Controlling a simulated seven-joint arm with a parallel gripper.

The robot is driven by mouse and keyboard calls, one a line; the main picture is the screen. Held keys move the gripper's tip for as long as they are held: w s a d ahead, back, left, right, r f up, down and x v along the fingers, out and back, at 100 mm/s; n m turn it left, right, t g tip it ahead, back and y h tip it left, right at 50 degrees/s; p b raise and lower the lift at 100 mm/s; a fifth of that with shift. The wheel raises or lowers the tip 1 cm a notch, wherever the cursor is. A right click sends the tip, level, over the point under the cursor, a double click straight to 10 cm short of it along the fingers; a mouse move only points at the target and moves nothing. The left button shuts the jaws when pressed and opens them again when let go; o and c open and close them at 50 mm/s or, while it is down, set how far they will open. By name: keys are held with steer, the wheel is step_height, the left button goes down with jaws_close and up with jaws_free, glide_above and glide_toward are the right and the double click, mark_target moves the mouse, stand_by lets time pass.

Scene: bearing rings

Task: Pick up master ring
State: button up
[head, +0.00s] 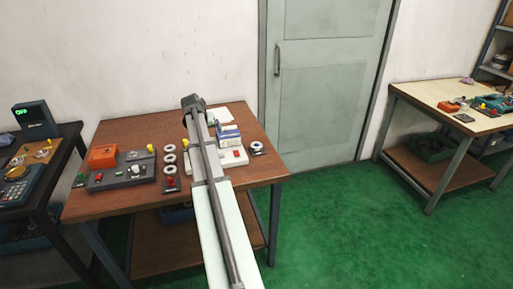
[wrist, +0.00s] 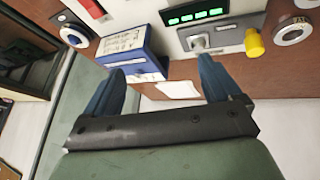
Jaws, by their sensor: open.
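Several metal rings lie on the brown workbench (head: 120,128). In the head view, a short column of rings (head: 169,159) lies left of my arm, and another ring (head: 256,146) lies on a dark base at the right. The wrist view shows a ring (wrist: 73,35) at upper left and a ring (wrist: 293,32) at upper right beside a partly legible label. I cannot tell which one is the master ring. My gripper (wrist: 160,82) is open and empty, with its fingers apart. In the head view my gripper (head: 193,103) is above the bench's far side, apart from the rings.
A blue-and-white box (wrist: 130,55) and a device with a green display (wrist: 208,30) and yellow knob (wrist: 254,43) stand between the two wrist-view rings. An orange box (head: 102,156) and grey control box (head: 122,176) are at the bench's left. A door (head: 325,80) is behind.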

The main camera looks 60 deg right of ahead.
steer(key=s+d+r+m+y, duration=0.1)
steer(key=s+d+m, duration=0.1)
steer(key=s+d, duration=0.45)
steer(key=s+d+r+m, duration=0.1)
steer(key=s+d+m, duration=0.15)
steer(key=s, duration=0.75)
glide_above(256, 143)
steer(key=s+a, duration=0.1)
steer(key=a, duration=0.2)
step_height(256, 143, down, 8)
steer(key=shift+s+d+r, duration=0.1)
steer(key=shift+d+r, duration=0.05)
steer(key=shift+x, duration=2.65)
steer(key=c, duration=1.3)
steer(key=shift+r, duration=0.2)
